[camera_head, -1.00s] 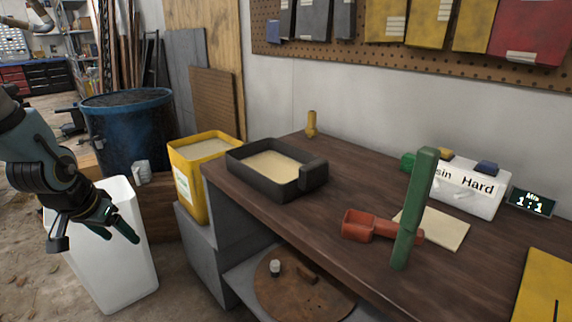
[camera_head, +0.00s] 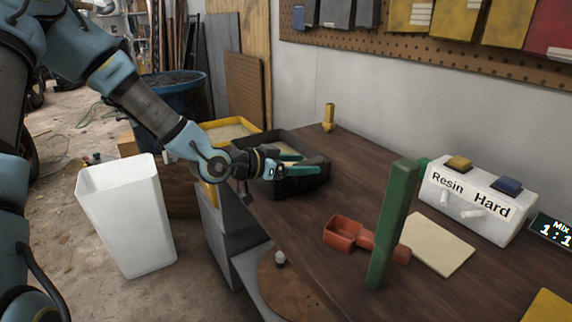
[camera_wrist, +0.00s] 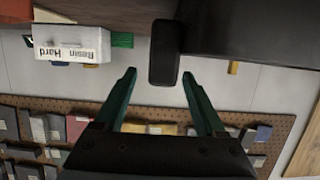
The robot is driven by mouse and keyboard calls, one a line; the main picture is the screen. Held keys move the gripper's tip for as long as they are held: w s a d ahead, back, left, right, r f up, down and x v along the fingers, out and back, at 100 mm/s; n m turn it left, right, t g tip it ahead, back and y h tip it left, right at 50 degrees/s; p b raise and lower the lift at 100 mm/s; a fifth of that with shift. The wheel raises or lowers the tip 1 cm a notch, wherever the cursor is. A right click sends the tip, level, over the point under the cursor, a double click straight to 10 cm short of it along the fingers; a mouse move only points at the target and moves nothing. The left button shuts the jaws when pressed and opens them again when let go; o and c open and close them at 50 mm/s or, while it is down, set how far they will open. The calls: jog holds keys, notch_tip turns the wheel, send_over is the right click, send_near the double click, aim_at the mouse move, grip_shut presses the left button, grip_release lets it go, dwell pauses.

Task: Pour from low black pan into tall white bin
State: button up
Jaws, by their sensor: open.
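The low black pan (camera_head: 303,186) sits on the wooden bench at its far left end; sand-coloured material showed in it a second ago, and my arm now hides most of its inside. The tall white bin (camera_head: 127,215) stands upright on the floor left of the bench, its top open. My gripper (camera_head: 300,164) is over the pan's near right side, fingers apart. In the wrist view my gripper (camera_wrist: 160,95) has its green fingers open, with the pan's dark handle block (camera_wrist: 164,52) just beyond and between the fingertips. I cannot tell whether they touch it.
A yellow container (camera_head: 228,131) stands behind my forearm. A red scoop (camera_head: 352,235), a green upright post (camera_head: 393,225) and the Resin/Hard dispenser (camera_head: 478,198) occupy the bench's right part. A small yellow object (camera_head: 328,117) stands near the wall.

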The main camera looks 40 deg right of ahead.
aim_at(318, 162)
jog(key=p+x, duration=0.1)
jog(key=x, duration=0.1)
jog(key=p+x, duration=0.1)
jog(key=x, duration=0.1)
jog(key=shift+d+r, duration=0.15)
jog(key=shift+d, duration=0.25)
jog(key=shift+d+f, duration=0.3)
jog(key=shift+d, duration=0.15)
grip_shut()
jog(key=shift+r, duration=0.1)
dwell(0.7)
